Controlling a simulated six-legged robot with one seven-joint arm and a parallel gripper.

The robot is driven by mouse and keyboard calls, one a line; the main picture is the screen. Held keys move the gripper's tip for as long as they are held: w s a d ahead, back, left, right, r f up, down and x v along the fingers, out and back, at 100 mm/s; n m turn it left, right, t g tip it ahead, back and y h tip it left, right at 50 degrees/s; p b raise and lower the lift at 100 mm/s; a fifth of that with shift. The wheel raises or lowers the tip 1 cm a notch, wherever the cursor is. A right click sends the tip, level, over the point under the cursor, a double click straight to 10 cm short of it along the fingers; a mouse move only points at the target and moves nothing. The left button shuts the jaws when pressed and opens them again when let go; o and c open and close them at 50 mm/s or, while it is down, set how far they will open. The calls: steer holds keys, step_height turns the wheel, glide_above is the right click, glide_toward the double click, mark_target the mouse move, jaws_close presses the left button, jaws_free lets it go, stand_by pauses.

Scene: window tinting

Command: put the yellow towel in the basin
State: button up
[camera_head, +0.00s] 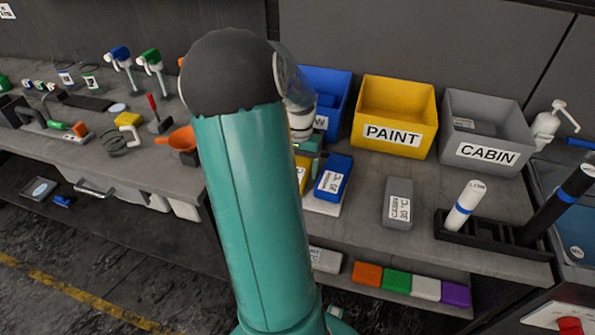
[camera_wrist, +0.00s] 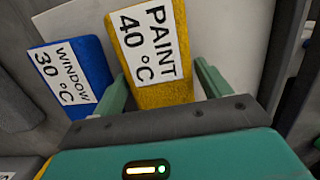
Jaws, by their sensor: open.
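The yellow towel (camera_wrist: 165,88) is a folded block labelled "PAINT 40 °C", lying on a white board (camera_wrist: 225,30). In the head view only a strip of it (camera_head: 302,172) shows beside my arm. My gripper (camera_wrist: 161,84) is open, its two green fingers on either side of the towel's near end; I cannot tell whether they touch it. Of the open bins, the yellow one labelled "PAINT" (camera_head: 397,93) stands at the back centre, with a grey one labelled "CABIN" (camera_head: 487,120) to its right and a blue one (camera_head: 328,85) to its left, partly hidden by my arm.
A grey towel (camera_head: 398,203) lies apart to the right. A black rack (camera_head: 490,242) holds cylinders at the right. Bare bench (camera_head: 365,185) lies between the blue and grey towels.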

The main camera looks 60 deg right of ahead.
steer(key=shift+f, duration=0.25)
steer(key=c, duration=0.9)
steer(key=shift+r, duration=0.15)
